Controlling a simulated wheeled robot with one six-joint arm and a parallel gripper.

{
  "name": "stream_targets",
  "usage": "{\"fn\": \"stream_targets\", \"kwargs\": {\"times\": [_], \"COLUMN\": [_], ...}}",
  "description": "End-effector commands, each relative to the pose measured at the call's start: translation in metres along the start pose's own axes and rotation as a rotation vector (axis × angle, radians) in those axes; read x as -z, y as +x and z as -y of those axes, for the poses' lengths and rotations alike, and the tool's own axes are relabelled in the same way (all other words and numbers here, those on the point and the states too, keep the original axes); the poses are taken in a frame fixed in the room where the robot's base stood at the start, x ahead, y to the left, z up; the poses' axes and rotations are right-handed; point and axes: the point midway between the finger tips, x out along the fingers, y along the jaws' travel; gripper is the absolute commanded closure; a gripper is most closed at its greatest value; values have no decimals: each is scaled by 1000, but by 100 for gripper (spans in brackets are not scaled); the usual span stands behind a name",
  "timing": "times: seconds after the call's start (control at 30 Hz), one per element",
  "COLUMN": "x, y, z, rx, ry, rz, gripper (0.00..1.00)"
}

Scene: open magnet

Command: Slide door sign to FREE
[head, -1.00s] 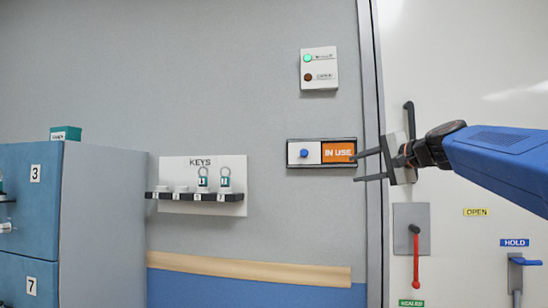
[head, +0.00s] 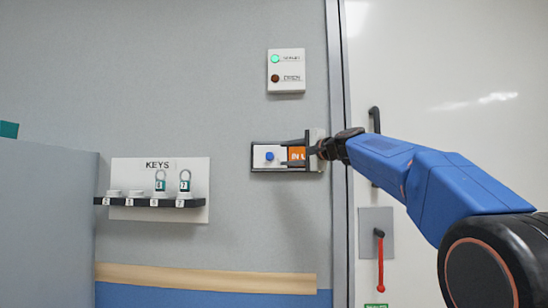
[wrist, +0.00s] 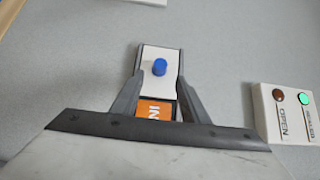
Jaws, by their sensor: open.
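The door sign (head: 258,146) is a dark-framed slide on the grey wall. Its white slider (head: 261,161) with a blue knob (head: 269,156) sits at the left, and an orange panel with partly hidden lettering (head: 296,154) shows at the right. My gripper (head: 286,154) is open in front of the sign's right part and hides some of it. In the wrist view the blue knob (wrist: 160,67) stands ahead of the two fingers (wrist: 158,88), centred between them and apart from both. The fingers straddle the orange panel (wrist: 154,108).
A light box (head: 286,70) with a lit green lamp and a dark lamp is above the sign. A key rack (head: 160,180) is on the wall to the left. The door (head: 430,60) with a black handle (head: 374,120) and red lever (head: 380,262) is to the right.

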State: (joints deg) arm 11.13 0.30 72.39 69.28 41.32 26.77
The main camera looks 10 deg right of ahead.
Motion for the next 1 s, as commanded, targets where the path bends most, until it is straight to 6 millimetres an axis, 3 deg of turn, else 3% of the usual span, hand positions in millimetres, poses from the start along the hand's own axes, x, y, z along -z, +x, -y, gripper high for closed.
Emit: {"fn": "stream_targets", "kwargs": {"times": [0.2,0.4,0.87,1.0], "x": [0,0,0,0], "y": [39,64,75,75], "z": [-1,-1,0,0], "rx": [-1,-1,0,0], "ry": [0,0,0,0], "rz": [2,1,0,0], "gripper": [59,59,59,88]}}
